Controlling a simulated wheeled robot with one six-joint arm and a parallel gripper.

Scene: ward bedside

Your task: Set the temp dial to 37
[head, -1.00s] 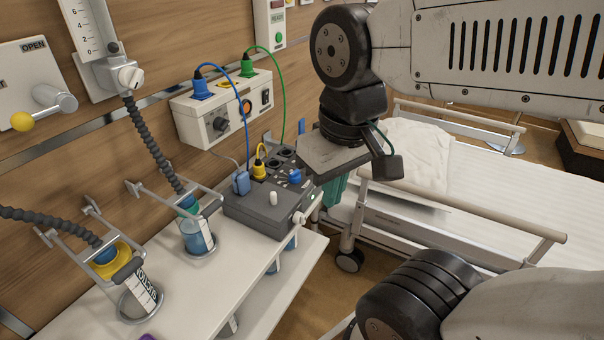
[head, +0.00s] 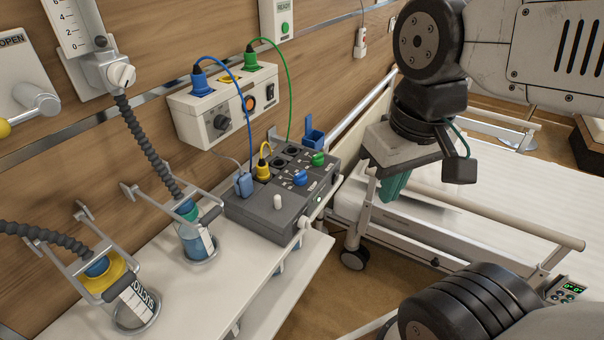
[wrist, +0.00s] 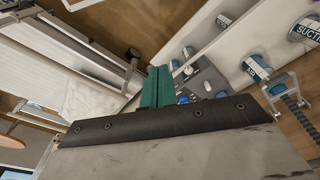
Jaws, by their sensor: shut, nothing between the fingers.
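A dark grey control box (head: 262,218) stands on the white shelf, with a blue knob (head: 299,177) and a green knob (head: 318,159) on top. A beige wall unit (head: 196,129) above it has a dark knob (head: 221,122). No temp label or dial reading is legible, so I cannot tell which knob is the temp dial. My gripper (head: 393,190) has teal fingers, shut and empty, right of the box and apart from it, over the bed's near side. In the wrist view my fingers (wrist: 157,86) point toward the shelf side, with the grey box (wrist: 208,78) partly hidden behind them.
The bed rail (head: 480,212) runs below and right of my gripper. Blue and green cables loop from the wall unit. A yellow plug (head: 263,170) and a light-blue plug (head: 243,184) stand at the box's left.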

